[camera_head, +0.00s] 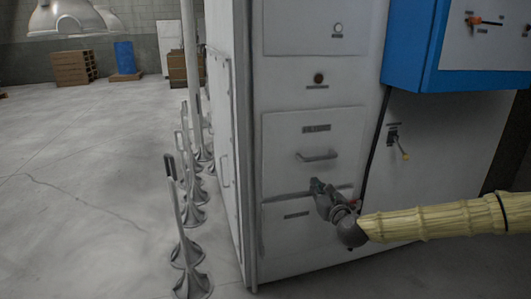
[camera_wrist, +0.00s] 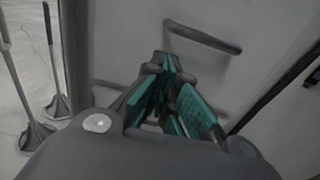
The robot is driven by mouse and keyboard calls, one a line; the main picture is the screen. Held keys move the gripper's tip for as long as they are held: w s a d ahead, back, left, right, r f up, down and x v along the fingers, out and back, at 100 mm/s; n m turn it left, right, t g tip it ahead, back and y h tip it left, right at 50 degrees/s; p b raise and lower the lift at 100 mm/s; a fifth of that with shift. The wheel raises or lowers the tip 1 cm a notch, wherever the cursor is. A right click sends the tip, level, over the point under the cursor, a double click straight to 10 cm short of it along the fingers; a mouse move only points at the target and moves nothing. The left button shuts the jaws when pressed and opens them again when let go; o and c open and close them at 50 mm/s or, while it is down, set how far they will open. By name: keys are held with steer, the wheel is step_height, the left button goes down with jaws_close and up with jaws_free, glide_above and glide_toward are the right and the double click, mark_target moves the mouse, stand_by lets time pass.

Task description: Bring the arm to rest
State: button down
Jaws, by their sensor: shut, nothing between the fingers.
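My gripper (camera_head: 317,184) is at the end of my arm, which wears a pale yellow ribbed sleeve and reaches in from the right edge in the head view. It is in front of the grey cabinet, just below a drawer handle (camera_head: 317,155). In the wrist view my gripper (camera_wrist: 166,62) shows teal finger pads, with the tips together and nothing between them. The handle (camera_wrist: 203,38) is beyond the tips there; I cannot tell how close the tips are to the cabinet face.
The grey cabinet (camera_head: 313,125) fills the middle, with a blue box (camera_head: 410,50) jutting out at upper right. Several posts with flared bases (camera_head: 190,255) stand left of it. Open floor (camera_head: 80,200) lies farther left, with crates (camera_head: 73,68) and a blue barrel (camera_head: 124,57) behind.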

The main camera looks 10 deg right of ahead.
steer(key=s+a+f+n+g+y, duration=0.1)
steer(key=s+a+f+n+g, duration=0.25)
steer(key=s+a+f, duration=0.35)
steer(key=s+a+f+n+g+y, duration=0.15)
steer(key=s+a+f+n, duration=0.3)
steer(key=f, duration=0.45)
steer(key=s+a+f+n+g+y, duration=0.1)
steer(key=s+a+f+n+g, duration=0.35)
steer(key=f, duration=0.45)
steer(key=s+f+n+g+h, duration=0.1)
steer(key=s+f+n+g, duration=0.1)
steer(key=s+f+n, duration=0.45)
steer(key=s+f+n+g+h, duration=0.1)
steer(key=s+f+n, duration=0.15)
steer(key=s, duration=0.65)
steer(key=s+f+n+g, duration=0.2)
steer(key=s+f+n, duration=0.2)
steer(key=s+f, duration=0.3)
steer(key=s+d+n+g+h, duration=0.35)
steer(key=s+d+n, duration=0.55)
steer(key=s, duration=0.6)
step_height(320, 180, up, 30)
steer(key=p, duration=3)
steer(key=shift+w+d+f+m+p, duration=0.15)
steer(key=shift+f+m+p, duration=0.05)
steer(key=shift+m+p, duration=0.15)
